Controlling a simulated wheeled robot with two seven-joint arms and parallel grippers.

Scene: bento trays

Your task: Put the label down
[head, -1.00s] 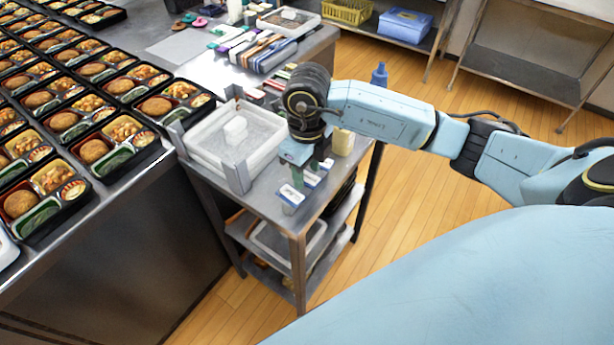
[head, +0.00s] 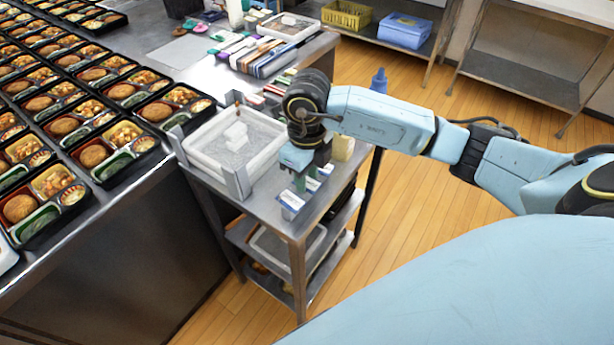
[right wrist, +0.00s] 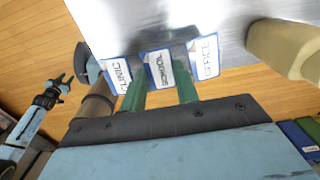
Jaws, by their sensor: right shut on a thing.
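Three small white labels with blue edges stand in a row on the steel cart top (head: 270,212): a front one (head: 290,203), a middle one (head: 312,186) and a rear one (head: 325,171). In the right wrist view they read clinic (right wrist: 118,75), school (right wrist: 160,72) and office (right wrist: 205,57). My right gripper (right wrist: 160,92), with green fingers, is shut on the middle, school label, low at the cart top. Whether that label's base touches the cart cannot be told. A light blue arm with a small dark forked tip (right wrist: 62,82), likely my left, shows at the far left.
A white tray (head: 206,171) with pale blocks sits beside the gripper on the cart. A yellow block (head: 342,148) stands behind the labels, and a blue bottle (head: 379,80) beyond. Bento trays (head: 95,150) fill the left counter. The cart's front corner is clear.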

